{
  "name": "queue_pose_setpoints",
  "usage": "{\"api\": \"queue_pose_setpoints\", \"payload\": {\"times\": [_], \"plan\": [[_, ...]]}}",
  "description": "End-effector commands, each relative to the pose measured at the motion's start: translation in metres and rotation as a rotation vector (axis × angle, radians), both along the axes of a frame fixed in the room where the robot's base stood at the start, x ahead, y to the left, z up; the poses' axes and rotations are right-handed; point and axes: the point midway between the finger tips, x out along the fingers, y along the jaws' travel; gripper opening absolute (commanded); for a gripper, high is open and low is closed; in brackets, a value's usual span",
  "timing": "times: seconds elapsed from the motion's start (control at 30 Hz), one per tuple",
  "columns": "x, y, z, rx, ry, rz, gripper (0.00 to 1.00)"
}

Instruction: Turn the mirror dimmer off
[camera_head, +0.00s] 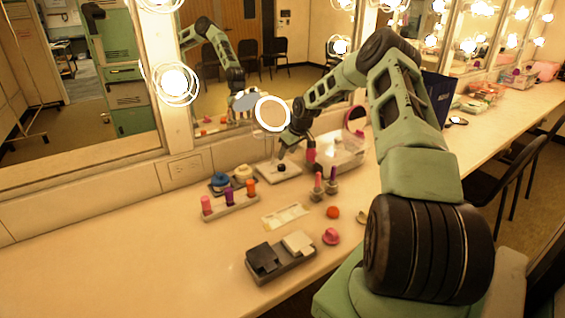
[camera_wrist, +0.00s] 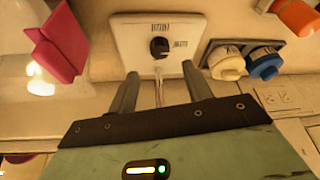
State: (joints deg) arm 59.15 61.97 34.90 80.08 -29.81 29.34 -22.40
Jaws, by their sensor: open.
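A white plate with a round black dimmer knob (camera_head: 281,168) lies on the counter near the mirror, below my gripper (camera_head: 284,150). In the wrist view the black knob (camera_wrist: 159,48) sits on the white plate (camera_wrist: 130,35), with small dark lettering above it and to its right, too small to read surely. My gripper (camera_wrist: 159,70) is open and empty. Its two fingers point toward the plate, one on each side of the knob's line. The knob looks apart from both fingers. I cannot tell which marking the knob points to.
Blue (camera_head: 220,179) and cream (camera_head: 243,173) knobs stand left of the plate, behind a lipstick rack (camera_head: 230,204). A round lit mirror (camera_head: 272,113) and a clear box (camera_head: 345,150) are close by. A pink-red object (camera_wrist: 57,45) is left of the plate in the wrist view. The counter's left is clear.

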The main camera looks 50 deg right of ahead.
Motion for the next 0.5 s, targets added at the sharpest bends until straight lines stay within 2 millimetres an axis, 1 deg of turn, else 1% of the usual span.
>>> {"api": "queue_pose_setpoints", "payload": {"times": [0.03,0.1,0.23,0.33,0.5], "plan": [[0.004,0.002,-0.01,0.002,0.002,0.002,0.5],[0.01,0.001,-0.023,0.003,0.0,0.0,0.5],[0.018,0.002,-0.043,0.002,0.001,0.001,0.5],[0.022,0.001,-0.053,0.002,0.0,0.001,0.5],[0.026,0.001,-0.063,0.0,0.0,0.001,0.5]]}}
